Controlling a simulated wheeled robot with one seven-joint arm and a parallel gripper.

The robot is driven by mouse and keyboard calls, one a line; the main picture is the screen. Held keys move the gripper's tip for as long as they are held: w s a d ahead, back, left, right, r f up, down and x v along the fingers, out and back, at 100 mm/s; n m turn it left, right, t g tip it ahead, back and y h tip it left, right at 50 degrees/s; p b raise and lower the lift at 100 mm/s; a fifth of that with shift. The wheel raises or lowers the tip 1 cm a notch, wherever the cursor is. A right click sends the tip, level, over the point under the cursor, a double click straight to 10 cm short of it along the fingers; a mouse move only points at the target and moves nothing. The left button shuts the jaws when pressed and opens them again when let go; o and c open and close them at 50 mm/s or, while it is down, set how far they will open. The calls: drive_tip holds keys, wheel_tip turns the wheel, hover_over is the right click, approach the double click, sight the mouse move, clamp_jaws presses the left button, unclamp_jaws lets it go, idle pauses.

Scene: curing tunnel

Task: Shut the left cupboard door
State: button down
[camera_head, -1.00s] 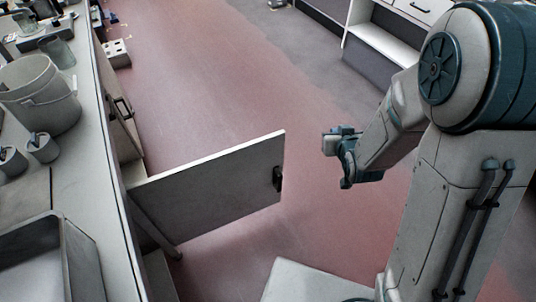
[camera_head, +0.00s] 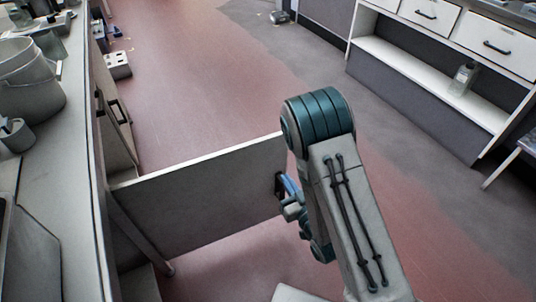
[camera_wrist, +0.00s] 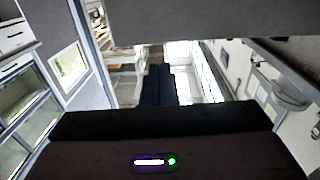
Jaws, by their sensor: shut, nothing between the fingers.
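The open cupboard door (camera_head: 205,205) is a grey panel standing out from the counter front into the aisle, roughly square to it. Its dark handle (camera_head: 279,184) is near the free edge. My gripper (camera_head: 286,188) is at that edge, right beside the handle, shut and empty. Whether it touches the door or handle I cannot tell. In the wrist view my dark fingers (camera_wrist: 158,86) point ahead, and a plain grey surface, probably the door, fills the top.
The counter (camera_head: 50,205) on the left carries a bucket (camera_head: 28,85) and small pots. Another cupboard front with a handle (camera_head: 121,111) is beyond the door. A grey block with holes (camera_head: 118,65) lies on the floor.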

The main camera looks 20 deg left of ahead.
sight(264, 144)
drive_tip(key=shift+w+a+f+b, duration=0.25)
drive_tip(key=shift+w+a+b, duration=0.25)
drive_tip(key=shift+b, duration=1.85)
drive_tip(key=b, duration=0.5)
drive_tip(key=shift+w+a+b, duration=0.2)
drive_tip(key=shift+b, duration=0.1)
drive_tip(key=x, duration=1.1)
drive_tip(key=shift+w+a+r+b, duration=0.15)
drive_tip(key=shift+a+r+b, duration=0.1)
drive_tip(key=shift+b, duration=0.1)
